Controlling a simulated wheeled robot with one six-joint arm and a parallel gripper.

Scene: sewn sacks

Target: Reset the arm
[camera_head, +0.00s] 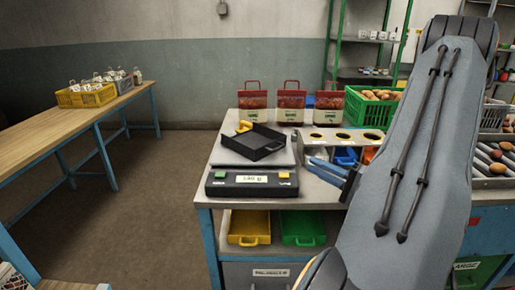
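A large grey link of my arm (405,190), with two dark rods along it, slants across the right side of the view. It runs from a dark rounded joint at the top right down to the bottom middle. I cannot make out my gripper in this view, so its opening and anything in it are not shown. The arm hides part of the bench's right side.
The bench (207,190) holds a scale (252,183) with a black tray (255,143), three red sacks (292,103), a green crate of produce (370,108) and a blue tool (327,167). A wooden table (60,125) bears a yellow crate (86,97). Floor between them is clear.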

